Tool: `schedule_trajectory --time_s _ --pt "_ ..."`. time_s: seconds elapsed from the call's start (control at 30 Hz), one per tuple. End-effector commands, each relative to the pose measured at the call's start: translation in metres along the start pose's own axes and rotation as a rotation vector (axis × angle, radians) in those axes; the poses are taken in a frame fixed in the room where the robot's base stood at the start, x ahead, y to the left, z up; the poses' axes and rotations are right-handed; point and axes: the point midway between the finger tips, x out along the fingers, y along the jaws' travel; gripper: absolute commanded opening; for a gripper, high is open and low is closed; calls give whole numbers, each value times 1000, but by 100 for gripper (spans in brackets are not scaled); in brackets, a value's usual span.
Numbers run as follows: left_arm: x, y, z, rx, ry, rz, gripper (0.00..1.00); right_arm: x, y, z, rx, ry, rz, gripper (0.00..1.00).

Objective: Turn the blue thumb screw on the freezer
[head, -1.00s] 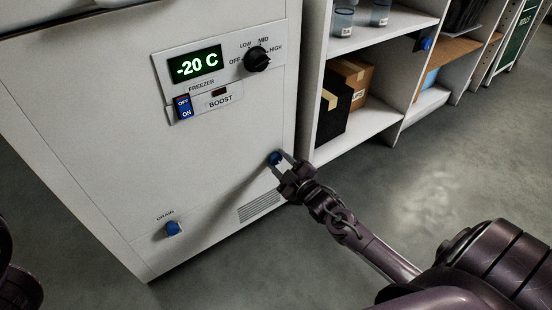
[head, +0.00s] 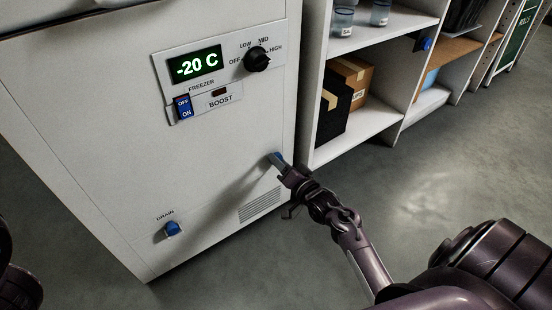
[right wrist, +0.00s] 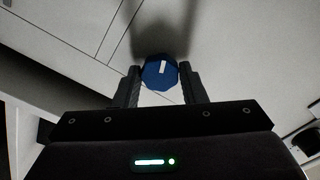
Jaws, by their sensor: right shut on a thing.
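The freezer (head: 90,120) is a white cabinet with a sloping front face in the head view. The blue thumb screw (right wrist: 160,72) sits on its lower right front, a faceted knob with a white mark, seen end-on in the right wrist view. My right gripper (head: 279,161) is at the screw, shut on it, with one finger on each side in the right wrist view (right wrist: 161,84). In the head view the fingers mostly hide the screw. My left gripper is not in view; only a dark part of my own body shows at the left edge.
A blue drain knob (head: 173,229) is low on the freezer front, left of a vent grille (head: 260,206). Above are a -20 C display (head: 195,65), a black dial (head: 257,59) and a blue boost switch (head: 184,107). Shelves (head: 375,125) with boxes stand close at the right.

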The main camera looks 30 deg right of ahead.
Motion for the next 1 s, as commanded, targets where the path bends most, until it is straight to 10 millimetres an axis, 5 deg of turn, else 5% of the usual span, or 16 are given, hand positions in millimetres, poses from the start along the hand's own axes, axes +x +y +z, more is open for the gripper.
schedule_trajectory --time_s 0.17,0.2,0.3,0.63,1.0 --pt "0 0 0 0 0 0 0 0 0 0 358 2 0 16" --pt "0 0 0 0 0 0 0 0 0 1 336 -2 -1 43" --pt "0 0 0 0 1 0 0 0 0 0 331 -1 0 54" --pt "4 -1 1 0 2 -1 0 -3 -1 0 328 -1 1 54" --pt "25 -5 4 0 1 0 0 -33 -2 -2 327 -1 2 54"
